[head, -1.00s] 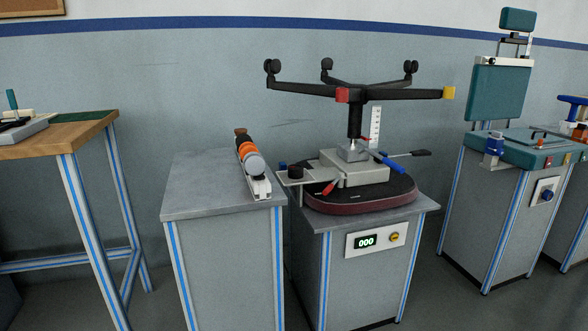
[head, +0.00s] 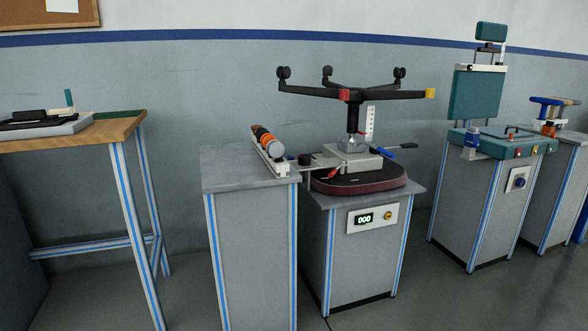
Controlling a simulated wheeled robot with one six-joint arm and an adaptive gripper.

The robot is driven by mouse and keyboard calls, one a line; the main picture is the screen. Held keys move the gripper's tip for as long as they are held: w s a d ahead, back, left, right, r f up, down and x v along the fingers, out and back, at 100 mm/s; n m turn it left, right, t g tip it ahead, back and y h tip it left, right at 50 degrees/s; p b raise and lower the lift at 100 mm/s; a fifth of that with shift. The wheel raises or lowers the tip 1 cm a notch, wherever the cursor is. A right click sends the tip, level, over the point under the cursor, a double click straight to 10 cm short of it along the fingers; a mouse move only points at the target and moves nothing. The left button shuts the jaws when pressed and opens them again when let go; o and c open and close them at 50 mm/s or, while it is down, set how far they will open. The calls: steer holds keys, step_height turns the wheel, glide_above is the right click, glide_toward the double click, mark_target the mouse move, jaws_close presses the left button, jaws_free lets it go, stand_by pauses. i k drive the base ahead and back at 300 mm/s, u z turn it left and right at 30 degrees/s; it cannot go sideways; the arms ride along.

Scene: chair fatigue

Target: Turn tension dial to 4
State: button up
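Several knobs show, and I cannot tell by any label which is the tension dial. A black round knob (head: 304,160) sits at the left of the upturned chair mechanism (head: 346,158). A small yellow knob (head: 388,216) is on the front panel beside a display (head: 364,218) reading 000. A blue knob (head: 520,182) is on the front of the right-hand cabinet. No scale numbers are readable on any of them. My gripper is not in view.
The mechanism, with a red lever (head: 336,172) and blue lever (head: 381,153), rests on a dark seat (head: 358,184) on a cabinet. A cabinet with an orange-banded cylinder (head: 266,141) adjoins at left. A wooden-topped table (head: 120,130) stands far left. The front floor (head: 400,310) is clear.

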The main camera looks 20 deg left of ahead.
mark_target(303, 159)
steer(key=z, duration=0.2)
steer(key=k, duration=0.4)
steer(key=u, duration=1.35)
steer(key=i, duration=1.5)
steer(key=z, duration=0.55)
